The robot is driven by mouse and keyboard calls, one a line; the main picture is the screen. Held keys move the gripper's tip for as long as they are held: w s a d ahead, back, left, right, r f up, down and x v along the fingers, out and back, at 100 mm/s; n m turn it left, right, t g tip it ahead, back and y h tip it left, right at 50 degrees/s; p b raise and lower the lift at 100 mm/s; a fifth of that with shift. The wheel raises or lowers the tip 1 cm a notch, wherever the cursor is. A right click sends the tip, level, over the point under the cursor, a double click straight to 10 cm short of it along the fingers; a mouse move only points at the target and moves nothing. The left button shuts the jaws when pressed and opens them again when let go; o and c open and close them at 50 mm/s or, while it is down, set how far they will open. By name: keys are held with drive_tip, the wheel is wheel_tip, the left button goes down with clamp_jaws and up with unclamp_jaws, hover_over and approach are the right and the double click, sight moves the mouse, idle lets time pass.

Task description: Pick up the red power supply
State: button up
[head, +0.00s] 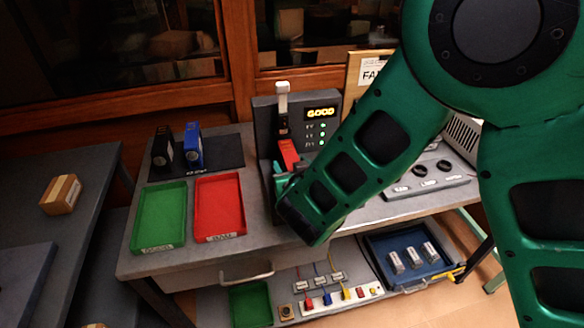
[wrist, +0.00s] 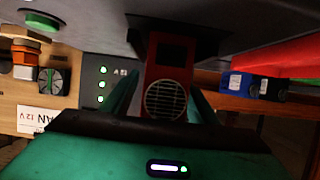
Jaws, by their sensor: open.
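The red power supply (head: 288,153) stands in the dark test station (head: 264,112), whose display reads GOOD with green lights. In the wrist view the red power supply (wrist: 168,72) shows its round fan grille towards the camera and sits in a dark slot. My gripper (wrist: 164,84) is open, with one green finger on each side of the red unit. I cannot tell whether either finger touches it. In the head view my gripper (head: 284,184) is just in front of the station, mostly hidden by my green arm.
A black (head: 162,148) and a blue power supply (head: 193,145) stand on a dark mat at the left. A green tray (head: 160,216) and a red tray (head: 219,206) lie in front of them. A grey panel with round knobs (head: 428,180) is on the right.

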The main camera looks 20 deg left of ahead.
drive_tip(key=shift+w+a, duration=0.1)
drive_tip(key=shift+w, duration=0.05)
clamp_jaws()
drive_tip(key=shift+r, duration=0.1)
